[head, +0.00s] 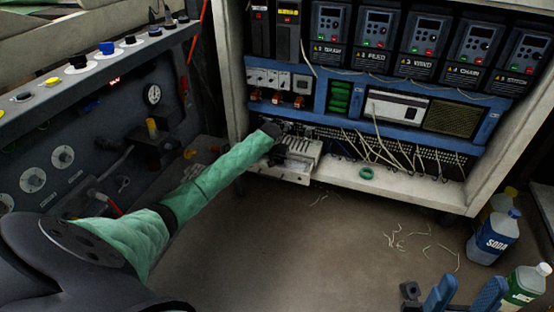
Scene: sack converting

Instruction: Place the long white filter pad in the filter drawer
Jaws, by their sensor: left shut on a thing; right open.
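My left gripper (275,132), at the end of the green-sleeved arm, is at the cabinet's lower left. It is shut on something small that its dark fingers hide. Just right of it is a pale slotted unit (299,148), with a pale tray-like ledge (282,173) jutting out below. I cannot tell for sure whether this is the filter drawer. I cannot clearly make out a long white filter pad. My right gripper (465,292), with blue fingers, is open and apart from the cabinet at the bottom right, near the floor bottles.
The open cabinet (480,185) holds several drives, a blue panel and loose wires. A green ring (367,173) lies on its bottom shelf. A control console (60,130) is at left. The middle floor is mostly clear, with wire scraps.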

